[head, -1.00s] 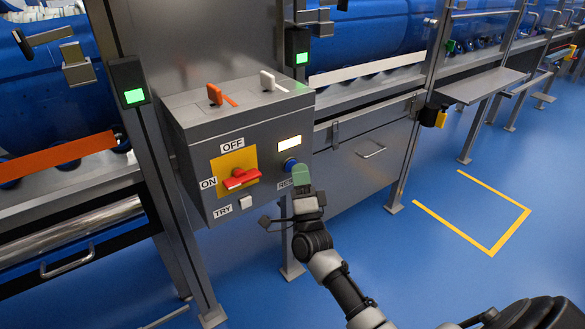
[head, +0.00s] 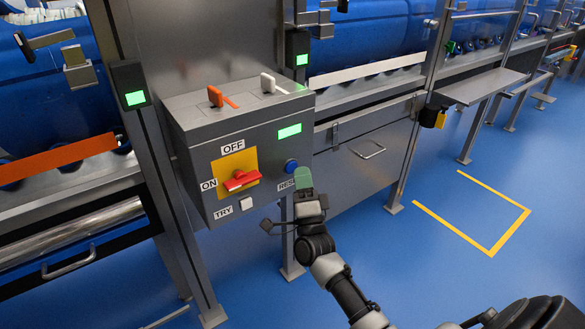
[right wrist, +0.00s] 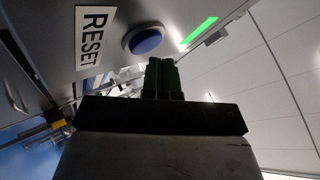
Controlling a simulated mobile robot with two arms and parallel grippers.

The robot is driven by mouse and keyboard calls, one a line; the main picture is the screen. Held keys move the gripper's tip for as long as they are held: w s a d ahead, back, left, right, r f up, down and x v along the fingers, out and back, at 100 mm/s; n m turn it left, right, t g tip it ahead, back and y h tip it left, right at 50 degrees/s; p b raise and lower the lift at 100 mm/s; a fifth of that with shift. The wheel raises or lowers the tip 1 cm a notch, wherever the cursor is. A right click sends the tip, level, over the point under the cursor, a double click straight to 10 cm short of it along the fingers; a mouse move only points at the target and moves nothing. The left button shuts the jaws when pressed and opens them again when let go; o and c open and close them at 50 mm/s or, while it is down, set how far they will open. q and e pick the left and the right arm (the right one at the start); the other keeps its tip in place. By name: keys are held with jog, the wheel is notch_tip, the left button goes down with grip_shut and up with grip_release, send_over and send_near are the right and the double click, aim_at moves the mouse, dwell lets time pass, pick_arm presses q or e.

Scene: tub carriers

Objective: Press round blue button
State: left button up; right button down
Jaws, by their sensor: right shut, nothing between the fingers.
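The round blue button (head: 291,166) sits on the front of the grey control box (head: 192,150), above the partly covered RESET label (head: 287,185). In the right wrist view the button (right wrist: 146,40) shows whole in its light ring, beside the RESET label (right wrist: 92,37). My right gripper (head: 303,178) is shut and empty, its green fingertips just below and right of the button in the head view. In the right wrist view the fingertips (right wrist: 161,66) are near the button with a visible gap. My left gripper is not in view.
The box also carries a green-lit indicator (head: 289,131), a red rotary switch (head: 241,179) on a yellow plate, a white TRY button (head: 246,203), and an orange lever (head: 215,96) and a white lever (head: 268,82) on top. Blue floor (head: 400,270) to the right is open.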

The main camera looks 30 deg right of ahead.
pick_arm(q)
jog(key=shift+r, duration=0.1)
pick_arm(e)
jog(key=shift+s, duration=0.1)
pick_arm(q)
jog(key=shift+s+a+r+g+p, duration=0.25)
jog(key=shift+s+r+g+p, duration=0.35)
jog(key=shift+p, duration=0.65)
pick_arm(e)
jog(key=s, duration=0.5)
jog(key=shift+s+d, duration=0.2)
jog(key=shift+s, duration=0.2)
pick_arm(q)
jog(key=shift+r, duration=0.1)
